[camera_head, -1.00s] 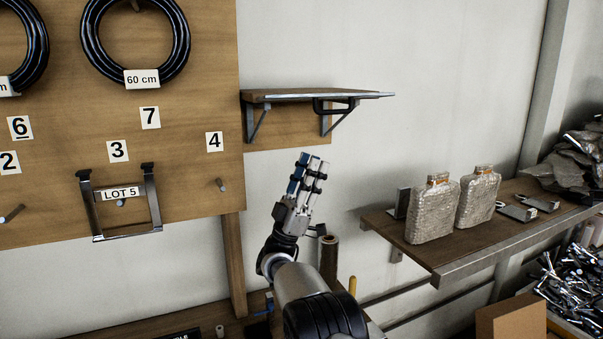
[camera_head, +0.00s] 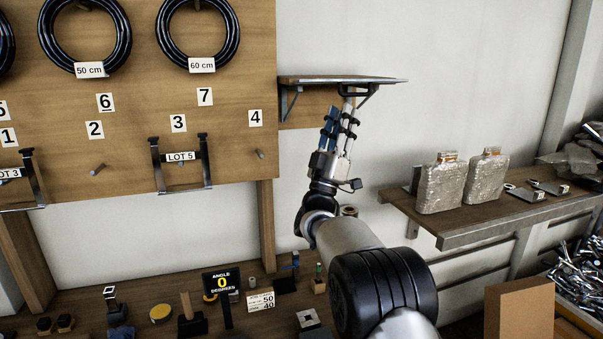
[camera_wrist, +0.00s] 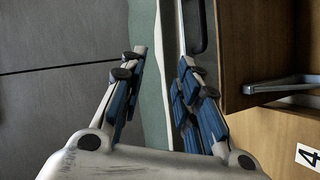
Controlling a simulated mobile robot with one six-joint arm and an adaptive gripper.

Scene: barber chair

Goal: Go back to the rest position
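My gripper (camera_head: 341,108) points up in front of the wall, just below and overlapping the small wall shelf (camera_head: 312,80) in the head view. In the wrist view its two blue-padded fingers (camera_wrist: 163,85) stand apart, with a clear gap between the tips and nothing held. The shelf's dark bracket loop (camera_wrist: 192,35) shows beyond the right finger. Whether the fingertips touch the shelf or bracket cannot be told.
A pegboard (camera_head: 225,115) with black hose coils and a LOT 5 bracket (camera_head: 181,165) is at the left. A side shelf (camera_head: 470,222) holds two bottles (camera_head: 440,184) at the right. A cluttered bench (camera_head: 140,300) lies below.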

